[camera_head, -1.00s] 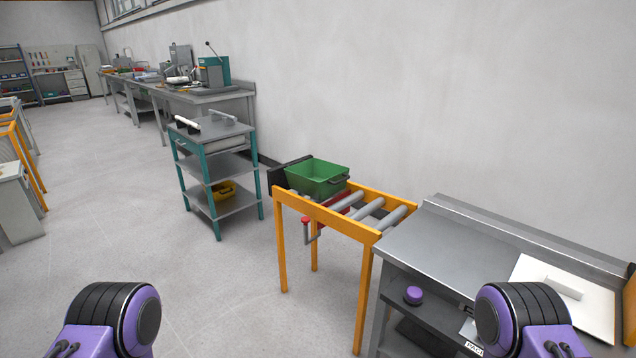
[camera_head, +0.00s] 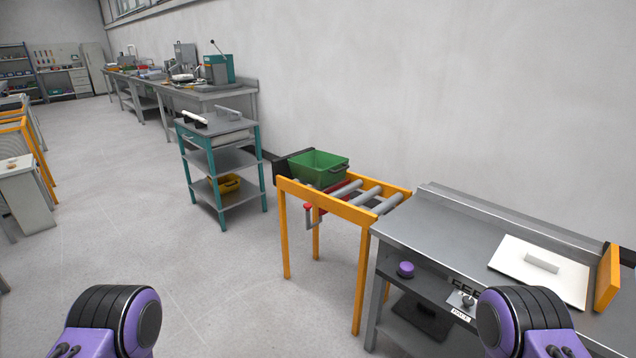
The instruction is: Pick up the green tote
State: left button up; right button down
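The green tote (camera_head: 318,170) is an open-topped rectangular bin with a dark handle on its near side. It sits at the far end of the orange-framed roller stand (camera_head: 333,206), close to the wall. Only purple and black links of my two arms show at the bottom left and bottom right. Neither of my grippers is in the picture, and nothing of mine is near the tote.
A grey metal table (camera_head: 450,232) with a white panel (camera_head: 530,262) adjoins the roller stand on the right. A teal-framed cart (camera_head: 222,160) stands left of the stand, with a yellow bin (camera_head: 226,184) on its lower shelf. The floor at left centre is clear.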

aim_at(320, 169)
jog(key=u, duration=0.95)
jog(key=i, duration=1.05)
jog(key=z, duration=0.45)
jog(key=i, duration=0.7)
jog(key=z, duration=0.8)
